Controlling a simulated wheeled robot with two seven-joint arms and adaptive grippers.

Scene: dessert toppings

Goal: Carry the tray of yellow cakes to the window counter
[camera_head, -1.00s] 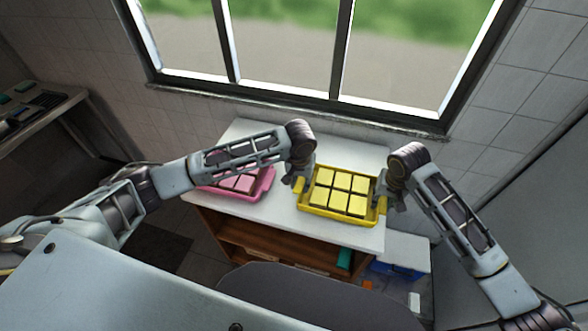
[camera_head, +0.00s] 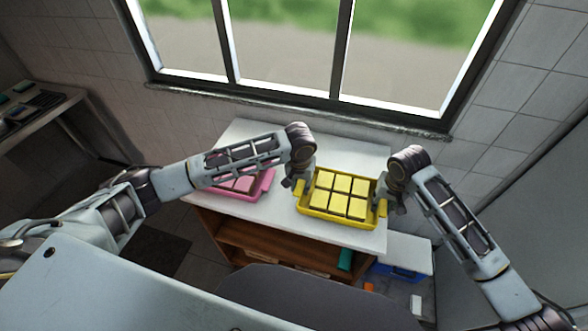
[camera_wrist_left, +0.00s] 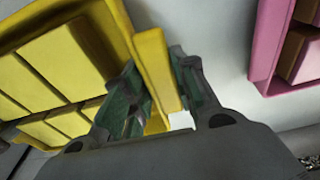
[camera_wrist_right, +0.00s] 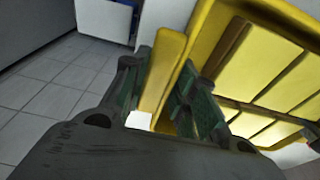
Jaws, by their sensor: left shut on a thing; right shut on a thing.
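The yellow tray (camera_head: 312,214) holds several yellow-topped cakes (camera_head: 340,192) and is over the right part of the white window counter (camera_head: 270,216); I cannot tell whether it rests on it. My left gripper (camera_head: 299,186) is shut on the tray's left handle, which shows between its fingers in the left wrist view (camera_wrist_left: 158,75). My right gripper (camera_head: 382,201) is shut on the right handle, which shows in the right wrist view (camera_wrist_right: 160,80). The tray looks about level.
A pink tray (camera_head: 262,190) with pink-topped cakes stands on the counter to the left, partly hidden behind my left arm. The window (camera_head: 300,60) is behind the counter. A blue and white box (camera_head: 405,258) stands on the floor at the right. Bare counter lies behind the yellow tray.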

